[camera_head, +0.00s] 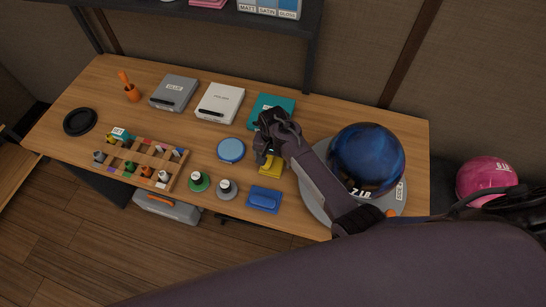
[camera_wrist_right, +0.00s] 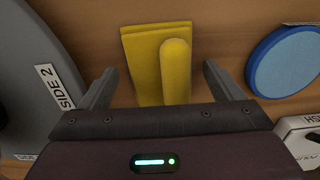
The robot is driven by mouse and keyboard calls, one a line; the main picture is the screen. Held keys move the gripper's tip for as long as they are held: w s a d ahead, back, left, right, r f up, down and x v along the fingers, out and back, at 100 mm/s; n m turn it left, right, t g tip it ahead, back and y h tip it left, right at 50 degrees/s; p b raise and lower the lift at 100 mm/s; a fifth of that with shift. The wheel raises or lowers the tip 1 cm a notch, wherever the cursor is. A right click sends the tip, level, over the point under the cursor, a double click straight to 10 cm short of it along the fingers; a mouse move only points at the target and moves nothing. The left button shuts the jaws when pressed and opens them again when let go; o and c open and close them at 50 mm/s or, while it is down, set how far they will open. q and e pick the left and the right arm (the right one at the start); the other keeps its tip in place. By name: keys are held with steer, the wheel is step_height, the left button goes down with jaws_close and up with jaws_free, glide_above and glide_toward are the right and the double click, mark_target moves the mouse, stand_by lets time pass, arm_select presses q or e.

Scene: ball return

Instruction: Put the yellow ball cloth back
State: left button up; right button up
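The yellow cloth (camera_head: 271,166) lies folded on the wooden table, left of the blue ball. In the right wrist view the cloth (camera_wrist_right: 142,62) is flat, with a raised rounded yellow part along it. My right gripper (camera_head: 268,156) is over the cloth and partly hides it in the head view. In the right wrist view the right gripper (camera_wrist_right: 162,78) is open, with one finger on each side of the cloth and gaps between; whether it touches the table is unclear. My left gripper is not in view.
The blue ball (camera_head: 366,158) rests on a round grey base (camera_head: 313,198). A blue round tin (camera_head: 231,149), a blue block (camera_head: 264,198), a teal box (camera_head: 270,108) and a wooden rack (camera_head: 172,183) are nearby. A pink ball (camera_head: 487,178) is beyond the table's right edge.

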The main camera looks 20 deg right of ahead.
mark_target(273, 162)
step_height(273, 162, up, 12)
steer(key=b, duration=0.1)
steer(key=shift+r, duration=0.15)
stand_by(0.4)
stand_by(0.4)
